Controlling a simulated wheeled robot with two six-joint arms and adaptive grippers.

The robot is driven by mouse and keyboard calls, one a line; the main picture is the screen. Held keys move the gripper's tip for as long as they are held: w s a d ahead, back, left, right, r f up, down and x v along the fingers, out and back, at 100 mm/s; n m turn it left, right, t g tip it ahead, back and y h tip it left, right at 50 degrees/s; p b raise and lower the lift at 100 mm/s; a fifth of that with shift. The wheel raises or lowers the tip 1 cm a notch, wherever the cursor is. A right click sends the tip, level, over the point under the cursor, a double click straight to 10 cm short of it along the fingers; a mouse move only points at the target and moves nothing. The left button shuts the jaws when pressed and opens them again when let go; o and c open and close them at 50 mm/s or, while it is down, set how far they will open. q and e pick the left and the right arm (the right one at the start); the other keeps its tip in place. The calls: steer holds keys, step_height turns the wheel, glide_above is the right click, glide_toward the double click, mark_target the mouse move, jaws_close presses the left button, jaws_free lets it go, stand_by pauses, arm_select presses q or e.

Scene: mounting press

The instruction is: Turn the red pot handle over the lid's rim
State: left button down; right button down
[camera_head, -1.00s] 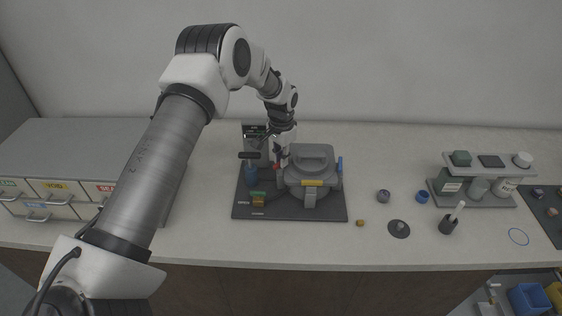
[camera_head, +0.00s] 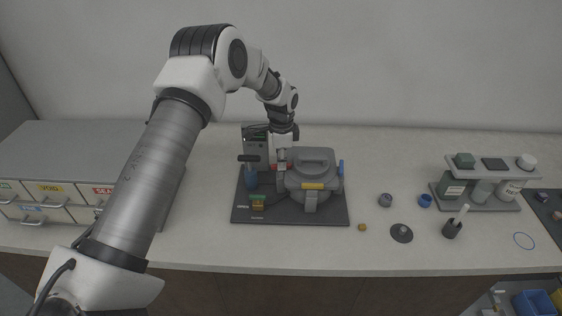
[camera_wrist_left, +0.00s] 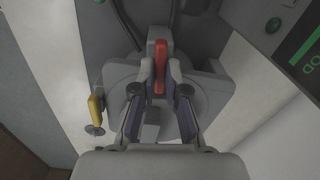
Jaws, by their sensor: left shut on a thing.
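The grey pot (camera_head: 301,188) with its raised lid (camera_head: 312,158) stands on a dark base plate. The red handle (camera_head: 279,167) sits at the pot's left side, partly covered by my gripper; whether it lies over the lid's rim is too small to tell. My left gripper (camera_head: 282,160) comes down from above onto it. In the left wrist view the red handle (camera_wrist_left: 160,62) stands between the two fingertips (camera_wrist_left: 160,75), and the fingers are shut on it. My right gripper is not in view.
Small parts and a shelf of bottles (camera_head: 484,188) lie right. Drawers (camera_head: 60,190) are left.

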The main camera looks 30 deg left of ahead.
arm_select(q)
steer(key=shift+s+d+f, duration=0.1)
steer(key=shift+s+f, duration=0.1)
steer(key=shift+f, duration=0.1)
steer(key=c, duration=1.2)
jaws_free()
steer(key=shift+w, duration=0.25)
step_height(320, 180, up, 12)
steer(key=shift+w, duration=0.1)
